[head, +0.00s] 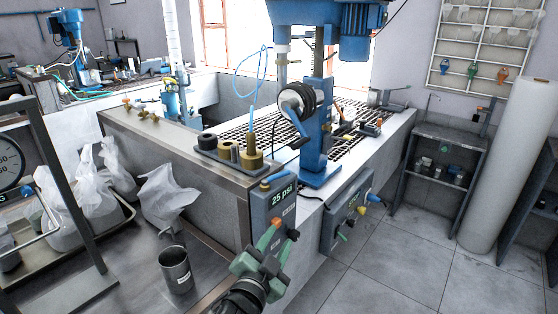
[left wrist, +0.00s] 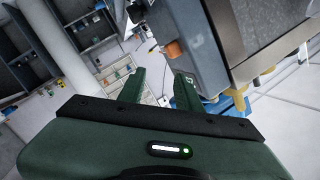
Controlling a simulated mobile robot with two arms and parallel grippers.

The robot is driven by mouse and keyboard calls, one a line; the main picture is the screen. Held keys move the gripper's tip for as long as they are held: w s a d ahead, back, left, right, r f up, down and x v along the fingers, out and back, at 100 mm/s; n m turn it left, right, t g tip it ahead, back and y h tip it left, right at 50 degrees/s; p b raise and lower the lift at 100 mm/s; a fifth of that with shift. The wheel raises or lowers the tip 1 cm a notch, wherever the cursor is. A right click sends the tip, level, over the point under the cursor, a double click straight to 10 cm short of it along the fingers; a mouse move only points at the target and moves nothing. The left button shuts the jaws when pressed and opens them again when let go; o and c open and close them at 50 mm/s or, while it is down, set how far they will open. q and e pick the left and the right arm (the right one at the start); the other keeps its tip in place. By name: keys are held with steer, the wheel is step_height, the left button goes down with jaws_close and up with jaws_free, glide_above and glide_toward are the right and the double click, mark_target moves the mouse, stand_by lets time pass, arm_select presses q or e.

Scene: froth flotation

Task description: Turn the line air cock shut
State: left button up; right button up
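A grey panel (head: 273,207) with a "25 psi" display hangs at the near corner of the bench. A small orange-red knob (head: 277,223) shows at its lower end, just above my left gripper (head: 280,240). Which fitting is the air cock I cannot tell for certain. In the left wrist view an orange knob (left wrist: 174,49) sits on a grey box, beyond the fingers. My left gripper (left wrist: 158,86) has two green fingers standing apart with nothing between them. Contact with the knob cannot be seen. My right gripper is out of view.
A second grey control box (head: 346,212) with coloured knobs hangs on the bench side to the right. A metal beaker (head: 175,270) stands on the near table, left of my arm. The blue flotation machine (head: 318,130) stands above. Open floor (head: 400,260) lies right.

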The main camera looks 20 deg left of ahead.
arm_select(q)
steer(key=w+d+r+m+t+h, duration=0.1)
steer(key=d+r+m+h, duration=0.65)
steer(key=r, duration=0.35)
steer(key=w+d+r+m+t+h, duration=0.1)
steer(key=d+r+m+h, duration=0.55)
steer(key=r+m, duration=0.3)
steer(key=s+d+r+m+g+h, duration=0.3)
steer(key=d+m+g+h, duration=0.4)
steer(key=m+g, duration=0.45)
steer(key=m+g+y, duration=0.3)
steer(key=m+y, duration=0.5)
steer(key=y, duration=1.2)
glide_toward(281, 173)
steer(key=p+x, duration=0.2)
steer(key=x, duration=0.4)
steer(key=shift+f+p, duration=0.3)
steer(key=shift+w+f, duration=0.3)
steer(key=shift+f, duration=0.3)
